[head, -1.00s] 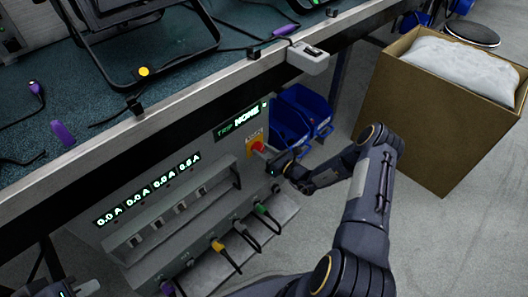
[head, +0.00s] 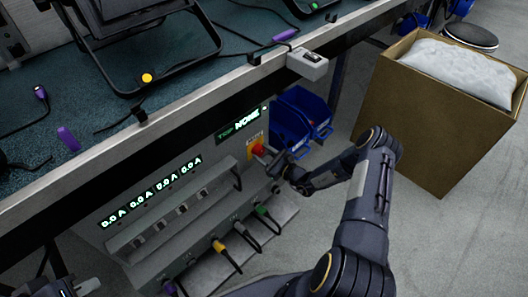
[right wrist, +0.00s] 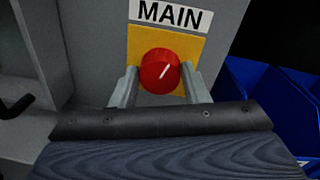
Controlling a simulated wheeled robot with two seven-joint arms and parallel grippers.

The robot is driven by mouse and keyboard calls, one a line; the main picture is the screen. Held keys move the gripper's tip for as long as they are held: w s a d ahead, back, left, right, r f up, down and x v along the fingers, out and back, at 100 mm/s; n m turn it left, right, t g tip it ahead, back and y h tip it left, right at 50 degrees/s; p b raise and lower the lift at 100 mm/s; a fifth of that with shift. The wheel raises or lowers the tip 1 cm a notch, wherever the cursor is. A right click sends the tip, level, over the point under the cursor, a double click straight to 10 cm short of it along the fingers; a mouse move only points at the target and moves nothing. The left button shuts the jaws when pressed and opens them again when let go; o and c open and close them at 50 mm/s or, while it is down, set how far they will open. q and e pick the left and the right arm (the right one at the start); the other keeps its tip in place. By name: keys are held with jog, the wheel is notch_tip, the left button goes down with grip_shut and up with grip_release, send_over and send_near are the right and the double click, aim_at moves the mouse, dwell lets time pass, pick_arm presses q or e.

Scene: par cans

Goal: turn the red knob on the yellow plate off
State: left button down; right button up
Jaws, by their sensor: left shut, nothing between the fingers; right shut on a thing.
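The red knob (right wrist: 159,72) sits on the yellow plate (right wrist: 193,46) under a MAIN label. Its white pointer line slants up and to the right. My right gripper (right wrist: 160,88) has one finger on each side of the knob and is shut on it. In the head view the knob (head: 258,150) shows at the right end of the grey panel, with the right gripper (head: 268,158) reaching it from the right and hiding part of the plate. My left gripper (head: 86,287) shows only partly at the bottom left edge, shut and empty, away from the knob.
The grey panel (head: 120,236) has lit displays reading 0.0 A, a TRIP NONE display (head: 241,124) and several plugged cables below. Blue bins (head: 300,118) hang beside the plate. The workbench edge (head: 190,105) overhangs above. A cardboard box (head: 420,125) stands at right.

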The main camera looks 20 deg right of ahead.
jog(key=n+p, duration=0.3)
jog(key=n, duration=0.3)
jog(key=shift+s+a+r+h, duration=0.1)
jog(key=shift+h, duration=0.2)
jog(key=n+p, duration=0.2)
jog(key=n, duration=0.2)
jog(key=shift+a, duration=0.1)
jog(key=shift+f+n+h+p, duration=0.2)
jog(key=shift+n+h+p, duration=0.1)
jog(key=shift+n+p, duration=0.6)
jog(key=shift+n, duration=0.3)
jog(key=o, duration=1)
jog(key=shift+c, duration=0.2)
jog(key=p+v, duration=0.2)
jog(key=v, duration=0.5)
jog(key=shift+s, duration=0.4)
